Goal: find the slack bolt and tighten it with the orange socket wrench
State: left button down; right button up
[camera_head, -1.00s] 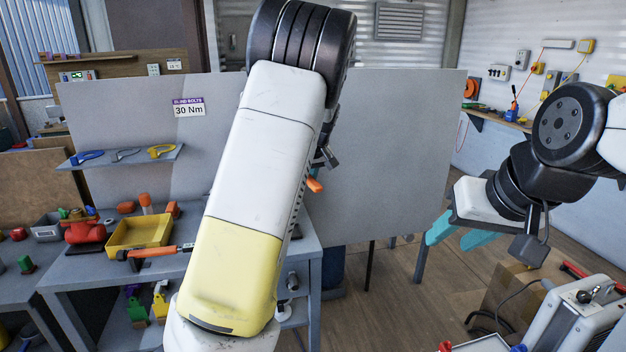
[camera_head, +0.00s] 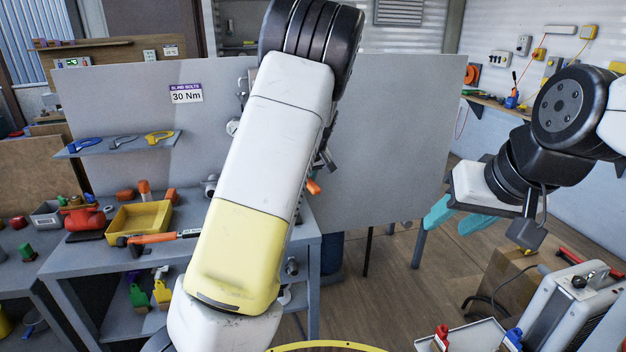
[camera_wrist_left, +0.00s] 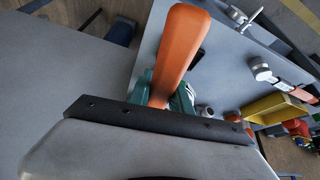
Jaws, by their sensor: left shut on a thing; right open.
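An orange handle (camera_wrist_left: 180,50) fills the middle of the left wrist view. My left gripper (camera_wrist_left: 163,92), with teal fingers, is shut on it. In the head view my left forearm hides this gripper; a small orange end (camera_head: 313,187) shows beside the arm, in front of the grey panel (camera_head: 385,130). The tool's socket end cannot be seen. The panel bears a "BLIND BOLTS 30 Nm" sign (camera_head: 186,93). Small metal fittings (camera_head: 233,127) show at the arm's left edge; I cannot tell whether any is a slack bolt. My right gripper (camera_head: 458,214) is open and empty at the right.
Another orange-handled tool (camera_head: 155,239) lies on the grey bench beside a yellow tray (camera_head: 140,218). A wheeled case (camera_head: 580,300) stands front right. Floor right of the panel is mostly open.

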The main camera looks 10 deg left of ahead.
pick_arm(q)
jog(key=shift+f, duration=1.3)
jog(key=shift+a, duration=0.1)
jog(key=a+m+h, duration=0.5)
jog(key=a+m, duration=0.6)
jog(key=m, duration=0.2)
jog(key=shift+w+a+h, duration=0.15)
jog(key=shift+w+h, duration=0.05)
jog(key=shift+h, duration=0.2)
jog(key=c, duration=1.8)
grip_release()
jog(key=shift+c, duration=0.2)
grip_shut()
dwell(1.4)
jog(key=shift+r, duration=0.2)
dwell(0.5)
